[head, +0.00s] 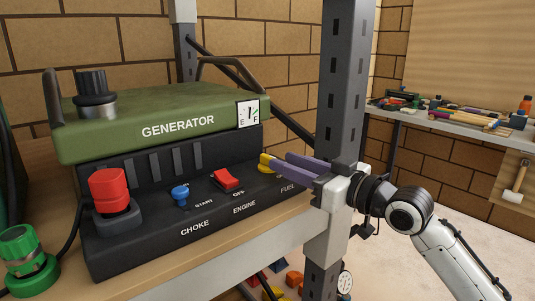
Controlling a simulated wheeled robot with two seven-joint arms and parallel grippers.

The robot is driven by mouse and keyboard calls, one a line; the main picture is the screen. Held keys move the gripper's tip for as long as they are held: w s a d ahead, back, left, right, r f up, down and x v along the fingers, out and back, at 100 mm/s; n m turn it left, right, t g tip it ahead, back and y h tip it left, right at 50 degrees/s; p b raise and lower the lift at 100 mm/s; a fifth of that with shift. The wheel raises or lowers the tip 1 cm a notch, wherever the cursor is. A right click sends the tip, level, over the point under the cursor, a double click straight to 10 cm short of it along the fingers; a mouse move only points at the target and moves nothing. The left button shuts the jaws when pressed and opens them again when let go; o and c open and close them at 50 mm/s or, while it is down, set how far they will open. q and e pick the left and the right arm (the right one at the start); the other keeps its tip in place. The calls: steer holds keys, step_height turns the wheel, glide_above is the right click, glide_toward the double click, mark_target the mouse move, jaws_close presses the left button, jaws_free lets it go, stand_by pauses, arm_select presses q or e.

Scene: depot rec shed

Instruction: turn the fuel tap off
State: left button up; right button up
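The generator (168,116) stands on a shelf, with a green top and a black front panel. The yellow fuel tap (265,161) is at the right end of that panel, above the FUEL label. My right gripper (279,163) comes in from the right, its two purple-grey fingers pointing left at the tap. The fingertips overlap the tap in the picture and hide part of it. I cannot tell whether they grip it or only lie beside it. My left gripper is out of view.
A red engine switch (227,180), a blue choke knob (180,196) and a large red knob (109,190) share the panel. A grey perforated post (343,85) rises close beside my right gripper. A workbench (450,127) with tools stands at the back right.

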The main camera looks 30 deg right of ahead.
mark_target(269, 156)
steer(key=w, duration=0.3)
steer(key=w+a, duration=0.1)
steer(key=w, duration=0.1)
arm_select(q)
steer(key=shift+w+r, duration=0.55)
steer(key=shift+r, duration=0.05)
arm_select(e)
steer(key=shift+w+a, duration=0.1)
steer(key=shift+w, duration=0.45)
